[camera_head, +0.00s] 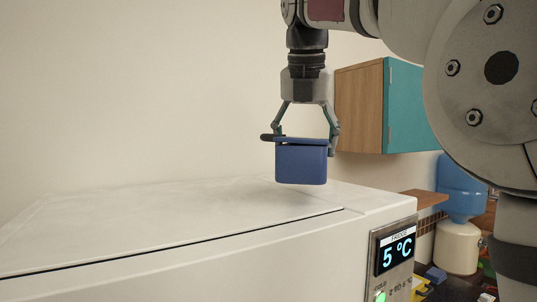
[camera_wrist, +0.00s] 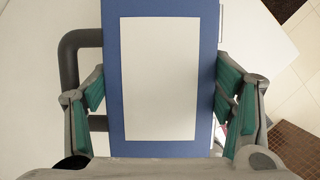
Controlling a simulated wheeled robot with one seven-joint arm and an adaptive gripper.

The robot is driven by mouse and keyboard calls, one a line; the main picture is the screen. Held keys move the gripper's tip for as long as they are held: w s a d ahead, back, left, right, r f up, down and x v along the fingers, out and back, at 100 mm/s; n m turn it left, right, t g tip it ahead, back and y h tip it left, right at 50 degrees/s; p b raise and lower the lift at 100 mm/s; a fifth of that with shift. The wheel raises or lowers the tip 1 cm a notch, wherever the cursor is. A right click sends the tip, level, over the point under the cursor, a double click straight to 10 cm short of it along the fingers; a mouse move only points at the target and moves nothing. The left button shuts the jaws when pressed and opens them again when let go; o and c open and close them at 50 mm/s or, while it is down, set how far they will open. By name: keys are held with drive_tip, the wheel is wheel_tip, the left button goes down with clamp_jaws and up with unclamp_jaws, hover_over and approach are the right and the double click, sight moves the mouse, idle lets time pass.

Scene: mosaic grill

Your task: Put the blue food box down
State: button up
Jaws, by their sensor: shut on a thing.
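The blue food box (camera_head: 301,165) hangs upright in my gripper (camera_head: 304,138), above the right part of the white chest's top in the head view. A gap seems to separate it from the surface, though the exact height is hard to tell. In the wrist view, the blue food box (camera_wrist: 112,80) shows its lid with a white panel and a dark handle (camera_wrist: 68,75) at its left. My gripper (camera_wrist: 160,90) has its green-padded fingers on both sides of the box.
The white chest (camera_head: 180,225) has a broad, clear flat top and a 5 °C display (camera_head: 397,252) on its front. A wood-and-teal wall cabinet (camera_head: 385,105) hangs behind. A blue water bottle (camera_head: 461,190) and small items stand lower right.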

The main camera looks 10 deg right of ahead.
drive_tip(key=shift+w+a, duration=0.35)
drive_tip(key=shift+a, duration=0.1)
wheel_tip(320, 180, down, 2)
drive_tip(key=shift+s+f+p, duration=0.1)
drive_tip(key=shift+f+p, duration=0.1)
drive_tip(key=shift+p, duration=0.25)
drive_tip(key=shift+f, duration=0.6)
drive_tip(key=shift+f, duration=0.1)
drive_tip(key=o, duration=1.9)
drive_tip(key=shift+r, duration=0.35)
drive_tip(key=v, duration=1.1)
drive_tip(key=shift+r, duration=0.2)
